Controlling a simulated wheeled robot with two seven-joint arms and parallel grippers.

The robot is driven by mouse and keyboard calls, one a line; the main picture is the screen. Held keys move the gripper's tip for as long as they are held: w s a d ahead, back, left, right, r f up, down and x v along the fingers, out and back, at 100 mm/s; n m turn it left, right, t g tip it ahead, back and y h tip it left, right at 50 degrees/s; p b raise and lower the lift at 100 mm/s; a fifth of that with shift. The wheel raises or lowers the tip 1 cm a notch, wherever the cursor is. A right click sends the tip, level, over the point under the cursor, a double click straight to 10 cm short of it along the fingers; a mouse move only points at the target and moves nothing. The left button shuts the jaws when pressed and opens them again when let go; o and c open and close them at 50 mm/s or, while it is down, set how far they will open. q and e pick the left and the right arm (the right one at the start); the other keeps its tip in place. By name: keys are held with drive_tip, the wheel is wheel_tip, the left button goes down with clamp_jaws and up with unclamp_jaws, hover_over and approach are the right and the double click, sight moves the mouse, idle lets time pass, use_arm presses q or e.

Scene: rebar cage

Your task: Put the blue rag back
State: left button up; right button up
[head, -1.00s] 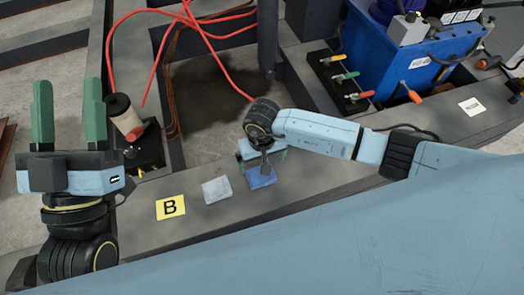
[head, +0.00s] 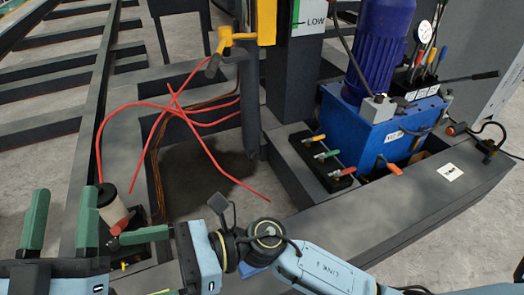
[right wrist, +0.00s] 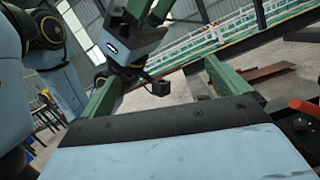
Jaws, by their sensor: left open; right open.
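The blue rag (head: 252,270) shows as a small blue patch on the grey beam at the bottom of the head view. My right wrist hides most of it. My left gripper (head: 60,222) is open and empty at the lower left, its green fingers pointing up. My right gripper (head: 122,245) points left, past the rag; one green finger shows clearly there. In the right wrist view my right gripper (right wrist: 163,70) is open with nothing between its fingers. My left gripper also shows there (right wrist: 142,15), beyond these fingers.
A blue hydraulic unit (head: 350,130) and a valve block with coloured handles (head: 325,165) stand at the right. Red hoses (head: 190,122) cross the opening behind the beam.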

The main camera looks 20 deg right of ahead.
drive_tip(key=w+d+r+m+t+h, duration=0.15)
drive_tip(key=d+r+m+t, duration=0.4)
drive_tip(key=m+t, duration=0.55)
drive_tip(key=w+d+r+m+t+h, duration=0.1)
drive_tip(key=w+d+r+m+t, duration=0.35)
drive_tip(key=m, duration=1.05)
drive_tip(key=d+m+t+h, duration=0.6)
drive_tip(key=d+m+h, duration=0.6)
drive_tip(key=m, duration=1)
drive_tip(key=shift+s, duration=0.45)
drive_tip(key=shift+f+t, duration=0.15)
drive_tip(key=shift+t, duration=0.1)
